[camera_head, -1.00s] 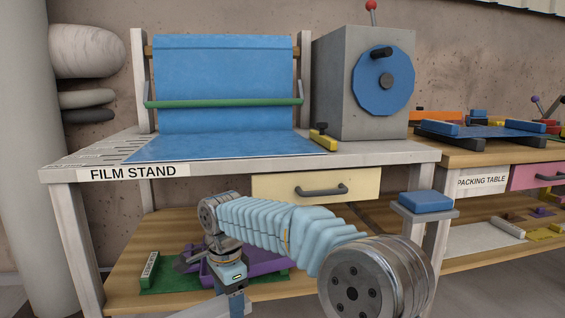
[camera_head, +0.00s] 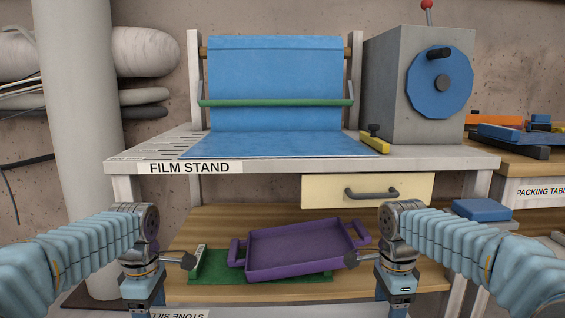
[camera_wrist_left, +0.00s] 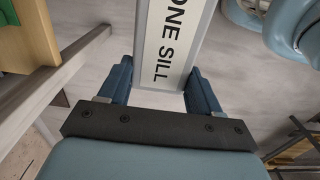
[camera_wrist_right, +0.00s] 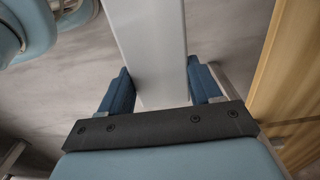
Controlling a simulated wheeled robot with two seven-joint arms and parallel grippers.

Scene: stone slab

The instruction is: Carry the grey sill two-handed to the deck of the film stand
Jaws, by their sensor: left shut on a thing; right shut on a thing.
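The grey sill lies between both grippers, low in front of the film stand. Its label edge (camera_head: 180,313) shows upside down at the bottom of the head view; the rest is below the frame. In the left wrist view the sill (camera_wrist_left: 203,22) runs between the fingers of my left gripper (camera_wrist_left: 160,82), which is shut on its labelled end. In the right wrist view my right gripper (camera_wrist_right: 157,80) is shut on the sill's plain other end (camera_wrist_right: 150,45). The film stand's pale deck (camera_head: 440,160) is higher and farther off, partly covered by blue film (camera_head: 275,145).
A grey box with a blue wheel (camera_head: 395,90) stands on the deck's right, beside a yellow-and-black block (camera_head: 374,140). A purple tray (camera_head: 300,250) lies on the lower shelf. A yellow drawer (camera_head: 330,190) hangs under the deck. The deck's front strip is bare.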

